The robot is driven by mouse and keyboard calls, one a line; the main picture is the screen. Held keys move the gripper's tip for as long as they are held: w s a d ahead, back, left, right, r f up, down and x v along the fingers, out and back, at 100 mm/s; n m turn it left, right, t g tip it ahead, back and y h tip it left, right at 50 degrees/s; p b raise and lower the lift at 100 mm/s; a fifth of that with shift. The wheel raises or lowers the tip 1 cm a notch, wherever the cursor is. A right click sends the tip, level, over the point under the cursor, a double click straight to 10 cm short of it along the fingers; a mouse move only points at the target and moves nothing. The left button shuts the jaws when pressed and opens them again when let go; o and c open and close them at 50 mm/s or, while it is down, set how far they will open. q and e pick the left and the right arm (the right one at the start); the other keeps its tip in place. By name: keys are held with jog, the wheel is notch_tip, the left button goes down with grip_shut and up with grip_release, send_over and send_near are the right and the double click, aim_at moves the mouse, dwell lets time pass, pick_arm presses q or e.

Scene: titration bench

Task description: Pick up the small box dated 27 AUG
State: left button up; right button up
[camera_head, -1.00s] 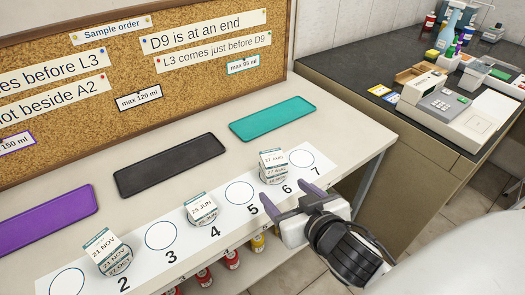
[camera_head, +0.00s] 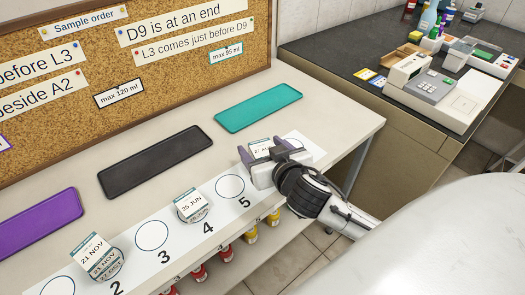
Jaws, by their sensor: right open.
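The small white box dated 27 AUG (camera_head: 261,149) stands on the numbered strip (camera_head: 132,262) to the right of circle 5. Only its dated top part shows; my right gripper hides its lower part. My right gripper (camera_head: 264,147) is open, with its purple fingers on the left and right of the box. I cannot tell if they touch it. Other dated boxes stand to the left: one dated 25 JUN (camera_head: 191,203) by number 4 and one dated 21 NOV (camera_head: 94,252) by number 2. My left gripper is not in view.
A teal tray (camera_head: 258,107), a black tray (camera_head: 155,160) and a purple tray (camera_head: 40,222) lie behind the strip, all empty. A cork board (camera_head: 190,70) with notes stands behind them. Red and yellow bottles sit below the front edge. A dark counter with instruments is at right.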

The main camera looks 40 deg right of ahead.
jog(key=c, duration=1.1)
